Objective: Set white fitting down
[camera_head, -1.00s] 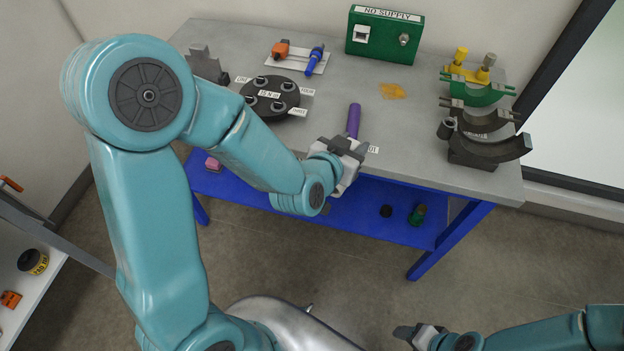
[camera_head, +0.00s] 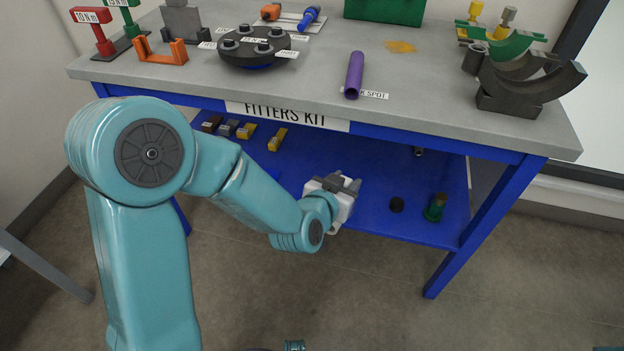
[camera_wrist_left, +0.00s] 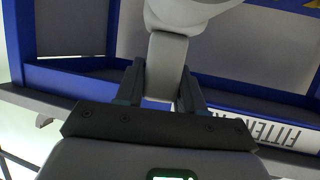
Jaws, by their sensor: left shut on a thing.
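My left gripper (camera_head: 345,184) is in front of the cart's blue lower shelf (camera_head: 375,165), below the tabletop edge in the head view. In the left wrist view the two fingers (camera_wrist_left: 160,88) are shut on the white fitting (camera_wrist_left: 165,62), a pale piece with a narrow neck between the fingers and a wider rounded part beyond. In the head view the fitting is mostly hidden by the gripper. I cannot tell whether it touches the shelf. My right gripper is not in view.
On the grey tabletop (camera_head: 200,85), a purple pipe (camera_head: 354,75) lies near the front edge, with a black round plate (camera_head: 255,47) to its left. Bare shelf lies around the gripper.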

